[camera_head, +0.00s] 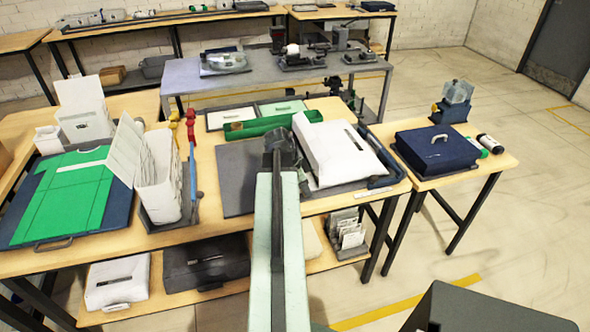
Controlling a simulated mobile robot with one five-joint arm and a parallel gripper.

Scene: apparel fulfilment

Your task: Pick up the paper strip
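My arm, a pale green link with a dark bar on top, reaches away from me over the middle of the front table. My gripper (284,146) is at its far dark end, above the dark grey mat (237,185) and just left of a white box-shaped device (338,148) with a dark slot. The fingers cannot be made out, so I cannot tell whether they are open or holding anything.
Left on the table (205,238) are a green garment on a dark board (112,222) and a white upright file box (160,185). A green tray (262,125) lies behind my gripper. A blue case (436,150) stands on the right side table. Open floor (510,230) lies right.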

